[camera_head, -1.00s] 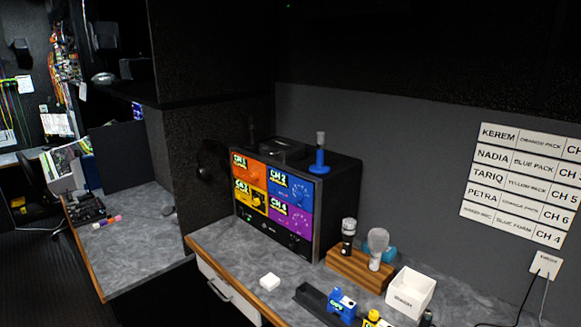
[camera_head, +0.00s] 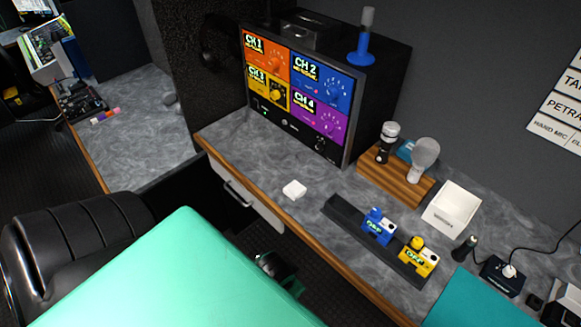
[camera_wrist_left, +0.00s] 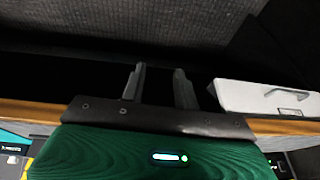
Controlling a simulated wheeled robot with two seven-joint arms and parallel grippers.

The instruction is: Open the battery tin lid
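I cannot single out the battery tin for certain. My left gripper (camera_head: 272,262) is in front of the desk edge, below the white drawer, partly hidden by my green arm. In the left wrist view its two fingers (camera_wrist_left: 160,88) stand apart with nothing between them. My right gripper is not in view; only a teal part of my right arm shows at the lower right.
The receiver rack (camera_head: 290,100) stands at the back of the desk (camera_head: 260,160). A wooden stand (camera_head: 375,180) with microphones, a white bin (camera_head: 466,206) and a black tray (camera_head: 345,216) with blue and yellow packs are to its right. A white drawer (camera_head: 228,188) is under the desk; a black chair (camera_head: 60,250) is left.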

